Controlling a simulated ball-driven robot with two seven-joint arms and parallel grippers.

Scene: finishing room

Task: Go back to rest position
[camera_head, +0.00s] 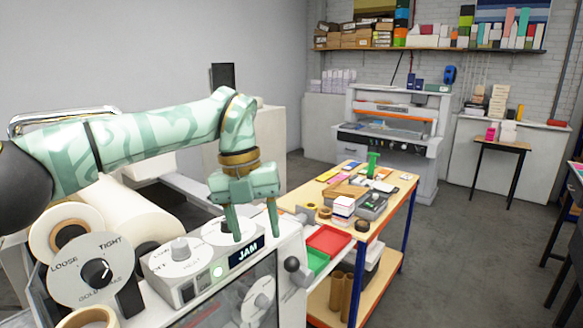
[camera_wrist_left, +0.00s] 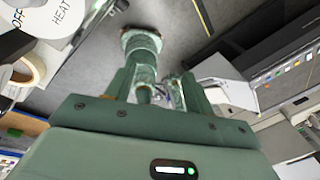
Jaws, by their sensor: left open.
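My left gripper (camera_head: 254,230) hangs fingers down from my green patterned arm, in front of the control panel of a white machine (camera_head: 290,255). Its two fingers are apart with nothing between them. One finger overlaps the panel near the "JAM" display (camera_head: 246,250); I cannot tell whether it touches. In the left wrist view the gripper (camera_wrist_left: 158,85) also shows its two fingers spread. My right gripper is in neither view.
The machine carries a LOOSE/TIGHT dial (camera_head: 75,268), other knobs and pale rolls (camera_head: 130,218). A printing machine (camera_head: 385,150) stands behind. Grey floor (camera_head: 460,240) is clear right of the table.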

